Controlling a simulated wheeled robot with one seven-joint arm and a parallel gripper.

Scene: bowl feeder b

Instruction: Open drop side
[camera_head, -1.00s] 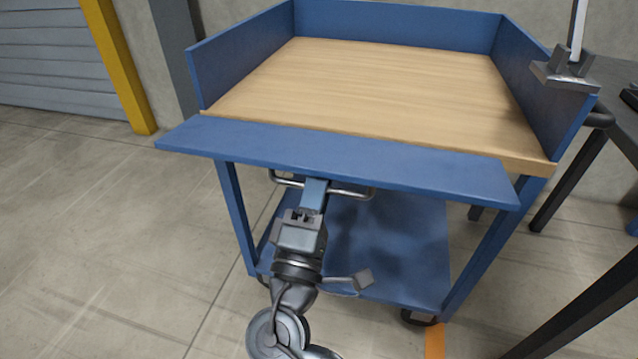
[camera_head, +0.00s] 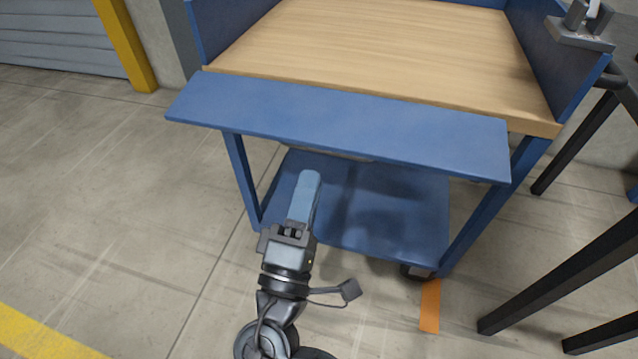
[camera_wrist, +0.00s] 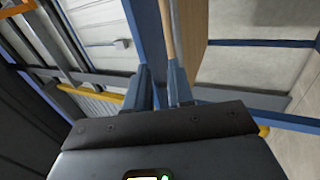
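The drop side is the blue front panel (camera_head: 340,125) of the cart. It leans outward from the front edge of the wooden deck (camera_head: 390,50), folded away from upright. My gripper (camera_head: 309,178) is below and in front of the panel in the head view, its fingers pointing toward the cart. The fingers appear clear of the panel. In the wrist view the two fingers of my gripper (camera_wrist: 161,88) stand apart with a narrow gap, and I see nothing clamped between them. The handle under the panel is almost wholly hidden.
The cart's lower shelf (camera_head: 390,210) lies behind my gripper. Dark table legs (camera_head: 560,285) stand to the right. A yellow post (camera_head: 127,45) stands at the back left. The floor (camera_head: 110,200) to the left is clear.

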